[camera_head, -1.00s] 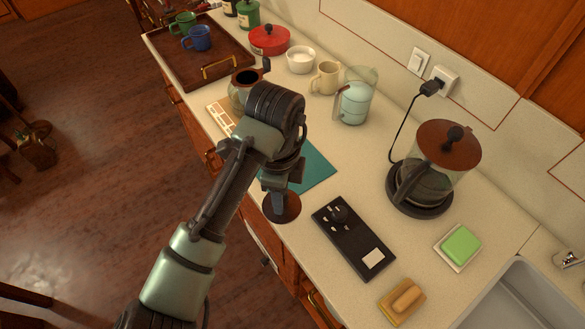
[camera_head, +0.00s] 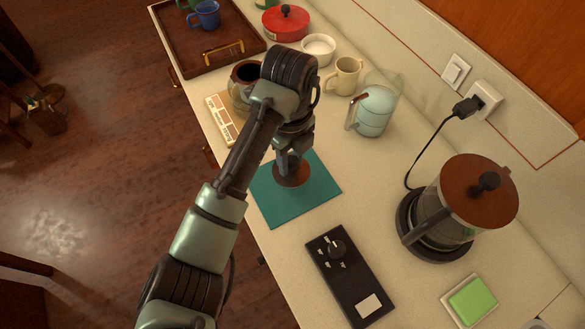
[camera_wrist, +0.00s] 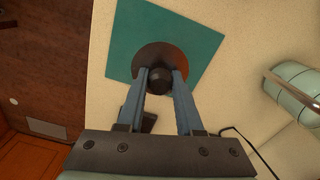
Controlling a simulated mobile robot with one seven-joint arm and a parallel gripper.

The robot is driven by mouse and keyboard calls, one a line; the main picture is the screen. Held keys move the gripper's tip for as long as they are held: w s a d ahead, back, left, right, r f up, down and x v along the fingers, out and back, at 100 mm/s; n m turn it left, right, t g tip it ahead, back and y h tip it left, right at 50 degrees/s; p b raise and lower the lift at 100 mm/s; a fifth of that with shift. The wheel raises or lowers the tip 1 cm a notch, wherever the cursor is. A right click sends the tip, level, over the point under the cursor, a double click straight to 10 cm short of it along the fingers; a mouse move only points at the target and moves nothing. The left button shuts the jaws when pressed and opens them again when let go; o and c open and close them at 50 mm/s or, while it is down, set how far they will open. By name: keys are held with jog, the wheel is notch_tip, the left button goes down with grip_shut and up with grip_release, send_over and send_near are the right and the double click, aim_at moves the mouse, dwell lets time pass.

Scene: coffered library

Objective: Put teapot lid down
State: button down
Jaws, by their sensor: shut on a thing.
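The teapot lid (camera_head: 291,174) is a brown disc with a dark round knob. My gripper (camera_head: 290,160) points down and is shut on the knob. In the wrist view the lid (camera_wrist: 151,56) shows between and beyond the fingers of my gripper (camera_wrist: 161,80), over the teal mat (camera_wrist: 206,47). The mat (camera_head: 265,200) lies flat on the counter. I cannot tell whether the lid touches the mat or hangs just above it. The open brown teapot (camera_head: 239,98) stands behind my arm on the left, partly hidden.
A pale scale-like panel (camera_head: 221,117) lies beside the pot. A black control plate (camera_head: 345,275) is in front of the mat. A glass kettle (camera_head: 455,205) stands right, with a cord to the wall. A light-blue jug (camera_head: 373,112) and cream mug (camera_head: 346,76) stand behind.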

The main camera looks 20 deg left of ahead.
aim_at(291, 172)
jog(key=shift+f, duration=2.35)
jog(key=shift+f, duration=0.15)
jog(key=c, duration=0.6)
grip_release()
jog(key=shift+o, duration=0.2)
